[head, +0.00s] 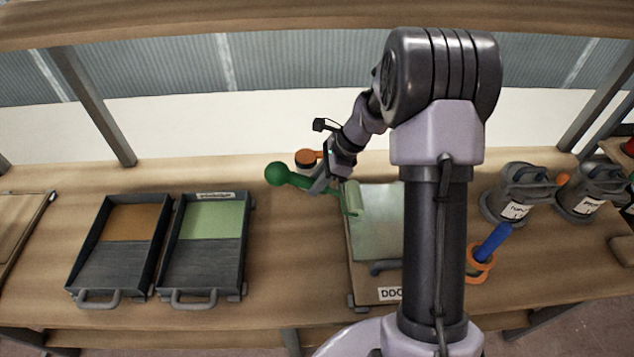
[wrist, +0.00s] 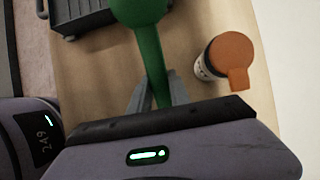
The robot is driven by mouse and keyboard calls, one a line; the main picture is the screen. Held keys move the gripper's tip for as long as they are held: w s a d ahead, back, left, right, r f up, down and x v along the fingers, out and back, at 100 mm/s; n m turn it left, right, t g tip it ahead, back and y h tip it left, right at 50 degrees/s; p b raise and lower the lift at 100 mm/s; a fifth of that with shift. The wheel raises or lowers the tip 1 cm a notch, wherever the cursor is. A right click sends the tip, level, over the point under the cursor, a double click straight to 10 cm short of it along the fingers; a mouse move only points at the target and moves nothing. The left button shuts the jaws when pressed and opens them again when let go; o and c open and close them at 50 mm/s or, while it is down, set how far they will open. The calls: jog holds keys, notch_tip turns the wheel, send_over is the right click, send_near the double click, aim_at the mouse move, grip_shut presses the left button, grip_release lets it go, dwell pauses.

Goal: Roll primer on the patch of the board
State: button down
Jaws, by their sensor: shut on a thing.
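My gripper (head: 322,184) is shut on the green handle of a paint roller (head: 279,175). In the wrist view the green handle (wrist: 150,55) runs between the fingers (wrist: 158,92); the sleeve is out of that view.
Left are two dark trays, one with brown liquid (head: 132,222), one with light green (head: 213,219). An orange-capped jar (head: 306,158) stands just behind the handle. Bench between trays and board is clear.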

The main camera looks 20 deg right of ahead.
jog(key=shift+f, duration=0.1)
jog(key=s+a+b, duration=0.2)
jog(key=s, duration=0.6)
jog(key=shift+s+a, duration=0.25)
jog(key=shift+s, duration=0.05)
jog(key=shift+f+b, duration=0.7)
jog(key=shift+b, duration=0.15)
jog(key=shift+s+d+p, duration=0.3)
jog(key=shift+s+d, duration=0.15)
jog(key=shift+d, duration=1.1)
jog(key=shift+s+d+p, duration=0.35)
jog(key=shift+s+d, duration=0.1)
jog(key=shift+d, duration=1.05)
jog(key=shift+s+d+p, duration=0.3)
jog(key=shift+s+d, duration=0.15)
jog(key=shift+d, duration=1.1)
